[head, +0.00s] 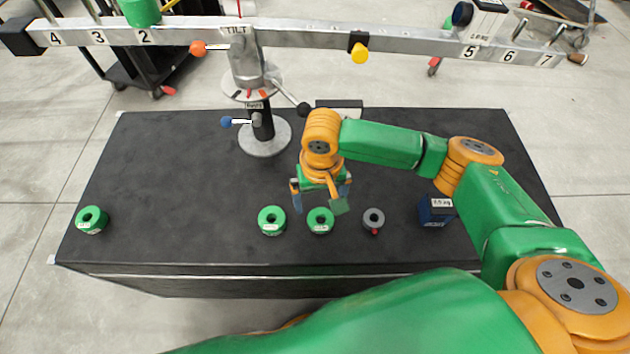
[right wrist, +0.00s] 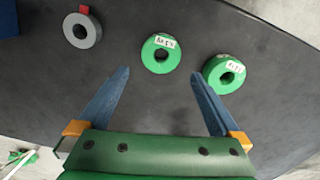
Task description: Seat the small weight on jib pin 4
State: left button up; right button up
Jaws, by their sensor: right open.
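Three green ring weights stand on the dark table: one at far left (head: 91,219), one in the middle (head: 260,222) and one just right of it (head: 320,228). Their labels are too small to read surely, so I cannot tell which is the small weight. My right gripper (head: 320,203) is open and empty above the right-hand green ring. In the right wrist view that ring (right wrist: 147,57) lies just beyond and between the fingertips; the middle ring (right wrist: 212,72) is to its right. The jib (head: 190,37) carries label 4 (head: 55,39) near its left end. My left gripper is out of view.
A grey ring with a red knob (head: 373,219) and a blue weight box (head: 436,212) stand right of the green rings. The jib's post (head: 262,125) rises at the table's back. A green weight (head: 140,12) sits on the jib near label 2. The table's left middle is clear.

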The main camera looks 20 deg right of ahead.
aim_at(320, 220)
jog(key=f, duration=0.2)
jog(key=s+f+b, duration=0.1)
jog(key=f, duration=0.1)
jog(key=shift+f, duration=0.3)
jog(key=shift+w+f, duration=0.1)
jog(key=shift+f, duration=0.35)
jog(key=c, duration=1.4)
jog(key=o, duration=0.9)
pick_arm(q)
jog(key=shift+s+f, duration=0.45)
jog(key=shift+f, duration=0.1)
pick_arm(e)
jog(key=c, duration=0.4)
jog(key=shift+o, duration=0.2)
pick_arm(q)
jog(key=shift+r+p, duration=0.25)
jog(key=shift+p, duration=0.05)
pick_arm(e)
jog(key=shift+r, duration=0.25)
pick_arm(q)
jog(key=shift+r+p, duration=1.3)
pick_arm(e)
jog(key=shift+r, duration=0.95)
